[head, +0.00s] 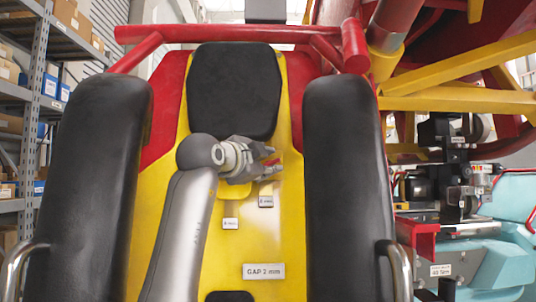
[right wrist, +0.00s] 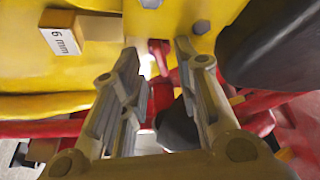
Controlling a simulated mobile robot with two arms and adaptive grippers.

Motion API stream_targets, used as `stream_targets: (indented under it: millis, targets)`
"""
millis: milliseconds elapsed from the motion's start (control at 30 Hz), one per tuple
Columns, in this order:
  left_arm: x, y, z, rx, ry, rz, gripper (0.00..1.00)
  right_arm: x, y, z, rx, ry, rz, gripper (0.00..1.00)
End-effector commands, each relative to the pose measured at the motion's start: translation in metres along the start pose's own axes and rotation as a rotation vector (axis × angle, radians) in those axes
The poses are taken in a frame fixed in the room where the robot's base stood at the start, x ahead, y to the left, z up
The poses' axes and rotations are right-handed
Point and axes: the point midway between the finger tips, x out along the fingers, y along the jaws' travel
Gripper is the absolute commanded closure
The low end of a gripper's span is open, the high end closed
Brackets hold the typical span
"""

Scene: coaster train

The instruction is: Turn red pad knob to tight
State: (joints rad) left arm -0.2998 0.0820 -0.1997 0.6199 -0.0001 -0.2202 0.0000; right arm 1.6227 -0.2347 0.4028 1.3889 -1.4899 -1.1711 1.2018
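My right gripper (head: 268,160) is in front of the yellow seat back, just below the black head pad, pointing right. In the right wrist view its two fingers (right wrist: 158,65) are apart. A red knob-like part (right wrist: 158,50) shows between and beyond the fingertips, below a yellow surface with grey bolts. I cannot tell whether the fingers touch it. In the head view only a bit of red (head: 270,172) shows at the fingertips; the gripper hides the rest. My left gripper is not in view.
Two black padded restraints (head: 98,180) and (head: 345,170) flank the seat. Small tagged blocks (head: 230,223) and (head: 266,201) and a "GAP 2 mm" plate (head: 264,271) are on the yellow panel. A "6 mm" block (right wrist: 65,38) is left of the fingers. Shelves (head: 35,100) stand at left.

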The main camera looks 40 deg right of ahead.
Motion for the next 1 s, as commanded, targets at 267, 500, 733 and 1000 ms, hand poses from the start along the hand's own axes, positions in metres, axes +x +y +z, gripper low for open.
stream_targets:
  millis: [267, 500, 733, 1000]
  targets:
    - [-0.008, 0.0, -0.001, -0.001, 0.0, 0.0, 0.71, 0.016, 0.0, 0.0, -0.001, 0.0, 0.0, 0.71]
    - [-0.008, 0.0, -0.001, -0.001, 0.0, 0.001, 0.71, 0.016, 0.0, 0.0, -0.001, 0.0, -0.001, 0.76]
    - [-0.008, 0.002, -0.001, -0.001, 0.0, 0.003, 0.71, 0.016, 0.0, 0.0, -0.001, 0.0, -0.001, 1.0]
    - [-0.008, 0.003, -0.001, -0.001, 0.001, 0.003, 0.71, 0.016, -0.001, 0.0, 0.028, -0.001, 0.016, 1.0]
